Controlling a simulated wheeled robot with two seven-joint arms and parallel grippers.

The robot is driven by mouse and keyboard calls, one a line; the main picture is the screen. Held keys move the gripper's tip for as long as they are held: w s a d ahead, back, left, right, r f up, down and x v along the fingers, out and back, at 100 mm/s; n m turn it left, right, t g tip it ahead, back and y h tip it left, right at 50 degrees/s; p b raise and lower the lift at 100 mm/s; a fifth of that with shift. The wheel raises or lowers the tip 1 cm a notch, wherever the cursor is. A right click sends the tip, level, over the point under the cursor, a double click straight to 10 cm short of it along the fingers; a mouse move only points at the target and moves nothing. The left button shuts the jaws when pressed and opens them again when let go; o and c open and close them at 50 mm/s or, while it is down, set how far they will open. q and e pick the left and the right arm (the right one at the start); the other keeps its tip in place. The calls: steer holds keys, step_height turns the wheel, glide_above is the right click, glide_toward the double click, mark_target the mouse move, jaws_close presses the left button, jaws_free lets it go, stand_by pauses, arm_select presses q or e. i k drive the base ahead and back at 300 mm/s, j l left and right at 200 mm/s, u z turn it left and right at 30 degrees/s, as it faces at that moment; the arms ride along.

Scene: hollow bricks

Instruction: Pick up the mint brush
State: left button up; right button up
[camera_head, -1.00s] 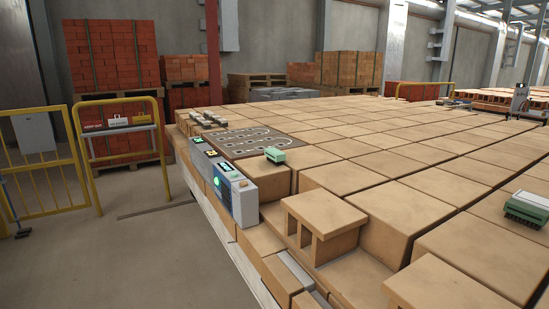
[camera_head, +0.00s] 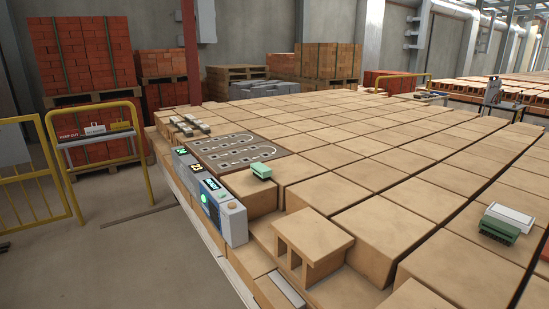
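A small mint-green brush (camera_head: 261,171) lies on top of a tan brick near the left edge of the brick stack, just right of a blue and grey box with a green light. A second green brush-like item with a white top (camera_head: 507,222) lies on the bricks at the far right. Neither of my grippers shows in the head view, and nothing is touching either item.
The tan brick stack (camera_head: 372,215) fills the middle and right. The blue and grey box (camera_head: 223,210) and a dark slotted board (camera_head: 236,153) sit at its left edge. A yellow barrier (camera_head: 137,143) stands left; bare floor (camera_head: 130,260) lies between.

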mark_target(262, 172)
steer(key=i+j+z, duration=0.4)
steer(key=j, duration=0.15)
steer(key=i+j+z, duration=0.45)
steer(key=j, duration=0.2)
steer(key=i+j+z, duration=0.1)
steer(key=j+z, duration=0.3)
steer(key=j, duration=0.3)
steer(key=i+j+z, duration=0.1)
steer(key=j+z, duration=0.35)
steer(key=j, duration=0.4)
steer(key=j+z, duration=0.4)
steer(key=j, duration=0.4)
steer(key=k+j+z, duration=0.15)
steer(key=j+z, duration=0.25)
steer(key=j, duration=0.4)
